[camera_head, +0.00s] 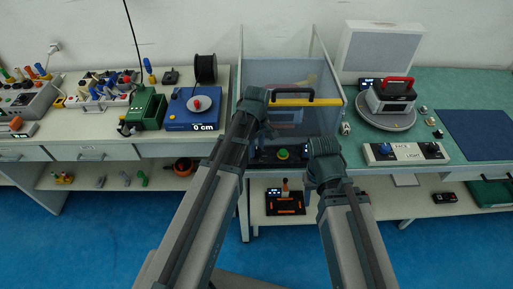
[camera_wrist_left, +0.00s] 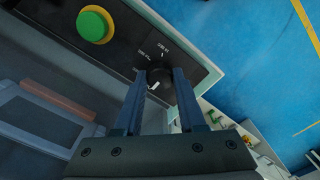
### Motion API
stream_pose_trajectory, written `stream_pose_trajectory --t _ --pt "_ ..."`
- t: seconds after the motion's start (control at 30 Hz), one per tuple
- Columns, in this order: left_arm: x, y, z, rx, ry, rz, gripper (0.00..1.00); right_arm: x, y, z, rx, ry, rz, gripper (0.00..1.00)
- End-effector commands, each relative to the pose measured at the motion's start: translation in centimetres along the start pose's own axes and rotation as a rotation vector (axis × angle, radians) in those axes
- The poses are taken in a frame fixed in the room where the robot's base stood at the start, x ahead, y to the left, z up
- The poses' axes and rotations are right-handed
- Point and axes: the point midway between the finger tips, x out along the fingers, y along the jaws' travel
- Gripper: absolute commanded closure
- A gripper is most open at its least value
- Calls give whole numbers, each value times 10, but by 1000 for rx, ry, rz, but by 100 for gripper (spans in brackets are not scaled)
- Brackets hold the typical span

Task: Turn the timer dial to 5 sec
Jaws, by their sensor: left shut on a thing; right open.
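The black timer dial (camera_wrist_left: 160,74) sits on the dark control panel (camera_wrist_left: 58,10) in the left wrist view. My left gripper (camera_wrist_left: 160,72) has one finger on each side of the dial and is shut on it. Small white labels ending in "sec" stand beside the dial, upside down and hard to read. A pale mark shows near the dial's lower edge; I cannot tell which setting it points to. In the head view my left gripper (camera_head: 268,132) reaches down to the panel's left part and the dial is hidden. My right gripper (camera_head: 323,150) is open at the panel's right end, its fingers hardly visible.
A round green button (camera_head: 282,154) is beside the dial, also in the left wrist view (camera_wrist_left: 94,25). The clear chamber (camera_head: 330,80) with a yellow-edged handle rises behind the panel.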

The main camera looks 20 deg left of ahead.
Motion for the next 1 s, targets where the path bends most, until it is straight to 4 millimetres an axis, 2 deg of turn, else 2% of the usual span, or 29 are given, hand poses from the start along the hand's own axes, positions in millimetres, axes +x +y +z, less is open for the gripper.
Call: stream_pose_trajectory --t 0.7,1.0 --pt "0 0 0 566 0 0 100 0 0 0 0 0 0 50" --pt "0 0 0 745 -1 0 100 0 0 0 0 0 0 50"
